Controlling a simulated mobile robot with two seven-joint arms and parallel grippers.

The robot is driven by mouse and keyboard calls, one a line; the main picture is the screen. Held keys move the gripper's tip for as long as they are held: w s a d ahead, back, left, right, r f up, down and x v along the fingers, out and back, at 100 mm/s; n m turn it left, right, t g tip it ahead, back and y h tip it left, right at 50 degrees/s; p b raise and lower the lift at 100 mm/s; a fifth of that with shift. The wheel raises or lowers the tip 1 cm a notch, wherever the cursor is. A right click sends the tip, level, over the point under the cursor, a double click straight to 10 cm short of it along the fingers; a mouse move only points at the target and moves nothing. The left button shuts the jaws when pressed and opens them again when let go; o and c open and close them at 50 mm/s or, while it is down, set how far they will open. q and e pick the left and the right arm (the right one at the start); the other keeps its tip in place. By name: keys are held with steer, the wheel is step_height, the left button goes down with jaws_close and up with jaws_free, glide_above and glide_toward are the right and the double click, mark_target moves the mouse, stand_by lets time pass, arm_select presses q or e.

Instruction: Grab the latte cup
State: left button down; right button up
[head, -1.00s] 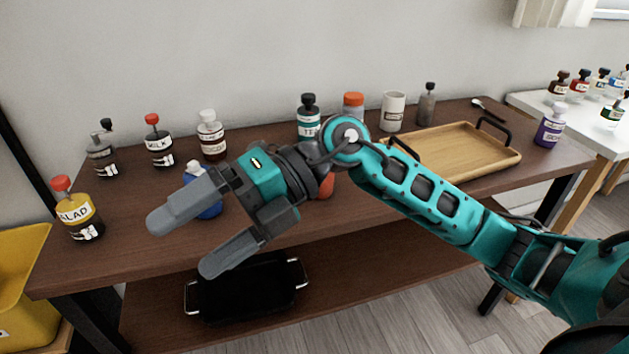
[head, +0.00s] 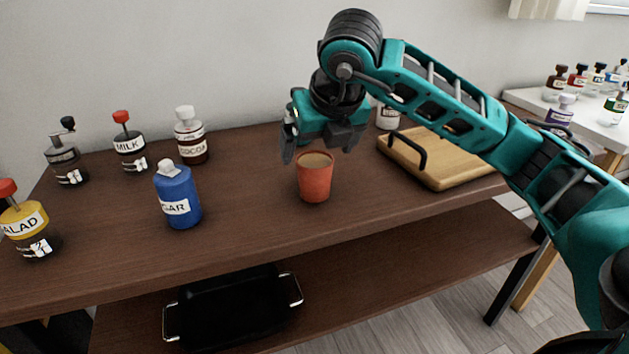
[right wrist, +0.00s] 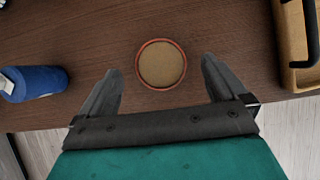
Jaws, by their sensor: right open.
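A terracotta-red cup (head: 314,180) with a light brown filling stands upright on the dark wooden table; I take it for the latte cup. It also shows from above in the right wrist view (right wrist: 161,65). My right gripper (head: 318,150) is open and empty, pointing down just above and behind the cup in the head view. In the right wrist view the open fingers (right wrist: 160,75) point toward the cup, one to each side of it, with the cup between and slightly beyond the tips. I cannot see contact. My left gripper is not in view.
A wooden tray (head: 440,165) with black handles lies to the right. The table's front edge is close to the cup.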

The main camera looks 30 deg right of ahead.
mark_target(315, 159)
steer(key=shift+b+x, duration=0.8)
steer(key=shift+x, duration=2.3)
steer(key=shift+s, duration=0.15)
steer(key=c, duration=1.3)
